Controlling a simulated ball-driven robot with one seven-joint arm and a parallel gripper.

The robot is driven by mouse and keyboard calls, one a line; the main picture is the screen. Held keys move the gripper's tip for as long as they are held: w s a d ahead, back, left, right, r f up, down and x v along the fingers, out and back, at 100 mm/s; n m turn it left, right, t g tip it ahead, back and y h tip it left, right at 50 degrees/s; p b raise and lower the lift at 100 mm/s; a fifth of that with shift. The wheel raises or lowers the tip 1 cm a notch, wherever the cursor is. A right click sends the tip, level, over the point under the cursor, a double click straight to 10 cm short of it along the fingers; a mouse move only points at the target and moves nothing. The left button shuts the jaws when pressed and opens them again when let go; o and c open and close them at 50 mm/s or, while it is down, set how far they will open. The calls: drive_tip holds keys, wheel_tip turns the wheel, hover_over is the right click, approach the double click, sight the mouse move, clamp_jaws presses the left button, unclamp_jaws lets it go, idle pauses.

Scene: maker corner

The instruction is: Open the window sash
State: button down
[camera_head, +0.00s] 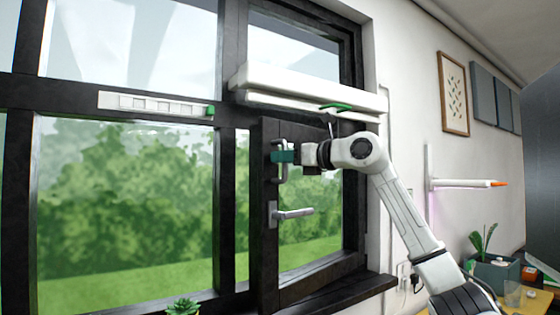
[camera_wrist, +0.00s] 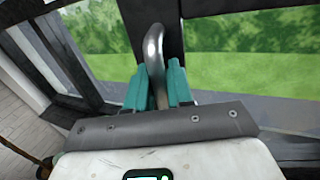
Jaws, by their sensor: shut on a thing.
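The window sash (camera_head: 268,245) is a dark framed pane right of the central post. Its left edge stands out from the surrounding frame, with a strip of greenery showing beside it, so it looks partly open. A metal pull handle (camera_head: 284,174) is on its left stile, above a grey lever handle (camera_head: 292,213). My gripper (camera_head: 283,157) is at the upper pull handle. In the wrist view, its teal fingers (camera_wrist: 160,85) are shut around the curved metal bar, which also shows there (camera_wrist: 153,50). The fingers partly hide the bar.
A white box-like rail (camera_head: 310,85) with a green tab runs above the sash. A dark sill (camera_head: 345,295) lies below. A wall lamp (camera_head: 465,184), a potted plant (camera_head: 484,240) and a yellow tabletop (camera_head: 535,300) are at the right.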

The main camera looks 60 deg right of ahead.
drive_tip(key=c, duration=1.2)
unclamp_jaws()
drive_tip(key=s, duration=0.3)
drive_tip(key=s+a+b, duration=0.1)
drive_tip(key=s, duration=0.3)
drive_tip(key=s+a+b, duration=0.1)
drive_tip(key=s, duration=0.2)
drive_tip(key=shift+s, duration=0.3)
